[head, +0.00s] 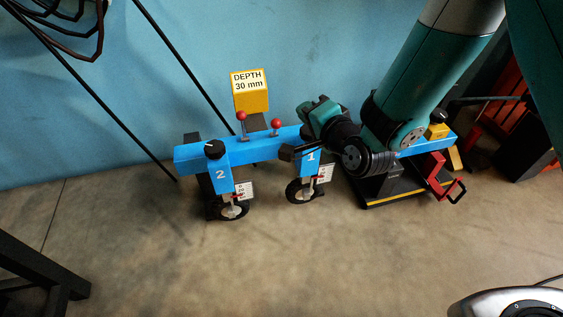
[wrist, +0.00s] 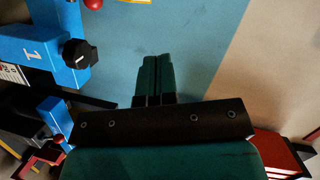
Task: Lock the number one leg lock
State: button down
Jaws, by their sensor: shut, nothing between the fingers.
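The number one leg (head: 312,157) is a blue block marked "1" on the blue beam, with a small wheel and a white scale card below. Its black lock knob (wrist: 79,53), with a white pointer line, shows clearly in the wrist view, left of my gripper (wrist: 155,62). My gripper's teal fingers are together, with nothing between them, and stand apart from the knob in that view. In the head view my arm and wrist crowd the beam beside this leg, and I cannot make out its knob clearly.
The number two leg (head: 220,174) with its own black knob (head: 214,149) stands to the left. Red ball handles (head: 241,116) and a yellow "DEPTH 30 mm" block (head: 249,90) rise behind the beam (head: 262,147). A red clamp (head: 440,178) is at the right.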

notch_tip(320, 180, down, 18)
jog(key=s+m+t+y+b, duration=0.1)
jog(key=s+m+t+b, duration=0.1)
jog(key=b, duration=0.8)
jog(key=m+t, duration=0.1)
jog(key=t, duration=0.1)
jog(key=shift+s+d+f+m+t+b, duration=0.2)
jog(key=shift+s+d+m+t+b, duration=0.1)
jog(key=shift+s+d+t, duration=0.1)
jog(key=shift+w, duration=0.15)
jog(key=b, duration=0.2)
send_near(279, 127)
jog(key=x, duration=0.6)
jog(key=shift+w, duration=0.15)
jog(key=shift+w+a+p, duration=0.35)
jog(key=shift+w+p, duration=0.05)
jog(key=shift+w, duration=0.15)
jog(key=shift+r+p, duration=0.2)
jog(key=shift+p, duration=0.2)
